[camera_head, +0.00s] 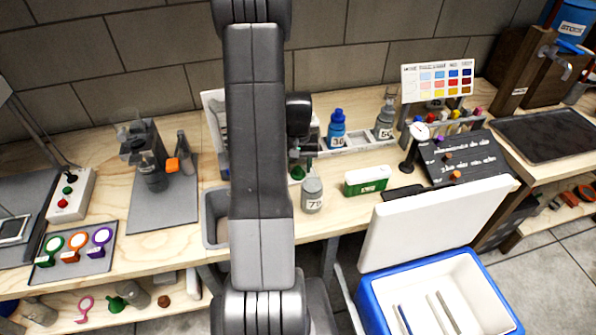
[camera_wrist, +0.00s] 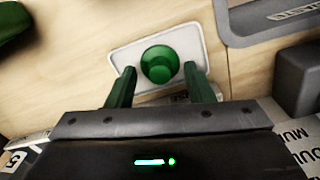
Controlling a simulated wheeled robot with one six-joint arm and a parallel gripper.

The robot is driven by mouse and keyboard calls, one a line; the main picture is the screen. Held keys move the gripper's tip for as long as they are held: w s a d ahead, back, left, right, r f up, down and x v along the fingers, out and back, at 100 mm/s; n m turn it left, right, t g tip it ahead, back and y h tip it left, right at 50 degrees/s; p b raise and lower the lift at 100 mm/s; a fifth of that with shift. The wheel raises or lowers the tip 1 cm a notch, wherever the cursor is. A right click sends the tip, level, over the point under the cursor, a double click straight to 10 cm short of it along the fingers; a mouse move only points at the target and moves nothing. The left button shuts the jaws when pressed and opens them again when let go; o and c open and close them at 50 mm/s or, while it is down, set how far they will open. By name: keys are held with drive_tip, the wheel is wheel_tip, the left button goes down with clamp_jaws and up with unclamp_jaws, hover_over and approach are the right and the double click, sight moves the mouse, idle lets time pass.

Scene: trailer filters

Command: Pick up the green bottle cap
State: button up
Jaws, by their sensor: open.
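In the wrist view my gripper (camera_wrist: 159,73) is open, with one green finger on each side of the cap's near part and gaps between. It does not grip the cap. In the head view my gripper (camera_head: 298,156) is small and partly hidden beside my arm, over the bench. A green spot (camera_head: 297,173) beneath it looks like the cap, but is too small to be sure.
A grey bottle (camera_head: 312,195) and a green-and-white box (camera_head: 366,181) stand close by on the right. In the wrist view a grey tray (camera_wrist: 262,22) lies to the right. A cooler (camera_head: 440,290) stands in front.

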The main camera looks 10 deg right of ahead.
drive_tip(key=shift+f, duration=0.15)
clamp_jaws()
